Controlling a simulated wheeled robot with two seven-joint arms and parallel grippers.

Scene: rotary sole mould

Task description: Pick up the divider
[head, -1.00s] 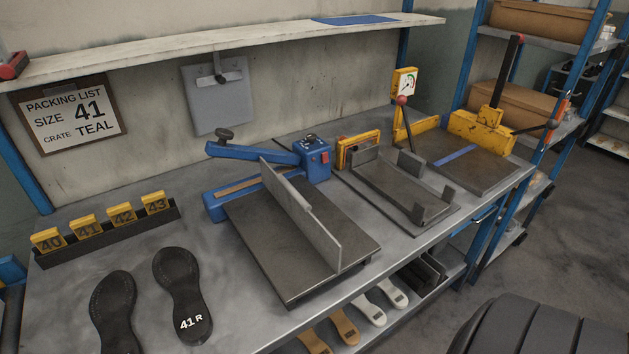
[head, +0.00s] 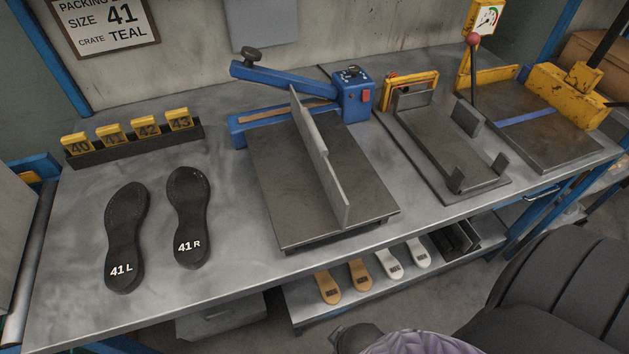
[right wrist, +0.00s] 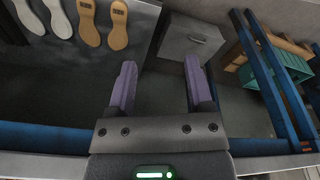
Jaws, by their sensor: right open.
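Another grey flat sheet (head: 262,22) hangs on the wall behind. No label shows which one is the divider. In the right wrist view my right gripper (right wrist: 160,63) has its purple fingers apart with nothing between them. It points at the space below the bench, away from both plates. My left gripper is in neither current view.
The blue-armed machine (head: 352,95) stands mid-bench. Left are two dark soles, 41L (head: 125,240) and 41R (head: 192,215), and a rack (head: 135,150) of yellow number tags. Right are a dark cradle (head: 440,150) and a yellow press (head: 570,95). Pale insoles (head: 390,264) lie on the shelf below.

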